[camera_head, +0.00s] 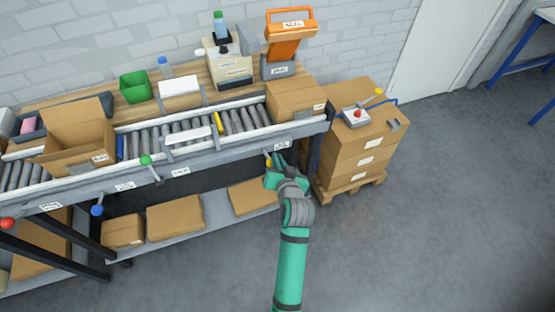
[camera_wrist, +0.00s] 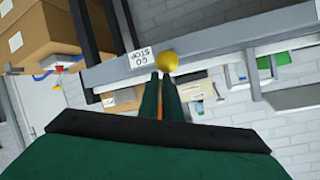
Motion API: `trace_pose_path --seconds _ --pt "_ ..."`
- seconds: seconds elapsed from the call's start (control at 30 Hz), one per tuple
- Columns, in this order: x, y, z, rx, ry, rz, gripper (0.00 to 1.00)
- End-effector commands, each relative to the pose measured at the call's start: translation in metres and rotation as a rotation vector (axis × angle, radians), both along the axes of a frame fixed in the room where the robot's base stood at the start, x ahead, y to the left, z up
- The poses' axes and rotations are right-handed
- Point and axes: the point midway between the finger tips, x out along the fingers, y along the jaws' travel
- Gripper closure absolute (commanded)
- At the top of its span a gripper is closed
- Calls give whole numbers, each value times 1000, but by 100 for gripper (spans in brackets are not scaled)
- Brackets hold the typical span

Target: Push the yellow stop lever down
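The yellow ball knob of the stop lever (camera_wrist: 167,61) shows just past my fingertips in the wrist view. In the head view the yellow knob (camera_head: 268,162) is small, at the conveyor's front rail beside my fingers and partly covered by them. A white label (camera_wrist: 140,56), reading STOP and GO upside down in the wrist view, is on the rail beside the knob. My gripper (camera_head: 275,160) is at the rail's right end, fingers toward the lever. Its fingers (camera_wrist: 161,77) look nearly together at the tips, with nothing held. Whether they touch the knob I cannot tell.
The roller conveyor (camera_head: 190,158) carries an open carton (camera_head: 78,135) and a closed one (camera_head: 293,98). Green (camera_head: 146,160), blue (camera_head: 97,210) and red (camera_head: 7,224) knobs stand along its front. Stacked cartons (camera_head: 350,150) are close right of my gripper. The floor (camera_head: 440,220) is clear.

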Motion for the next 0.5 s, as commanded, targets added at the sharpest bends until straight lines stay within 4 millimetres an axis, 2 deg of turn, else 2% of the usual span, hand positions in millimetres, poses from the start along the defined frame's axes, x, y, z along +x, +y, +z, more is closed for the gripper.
trace_pose_path --seconds 0.03,0.07,0.37,0.5 --pt "-3 3 -12 2 31 8 100" --pt "-2 2 -9 1 29 9 100" --pt "13 -12 32 0 -3 5 100" --pt "-11 -16 31 0 -1 3 100"
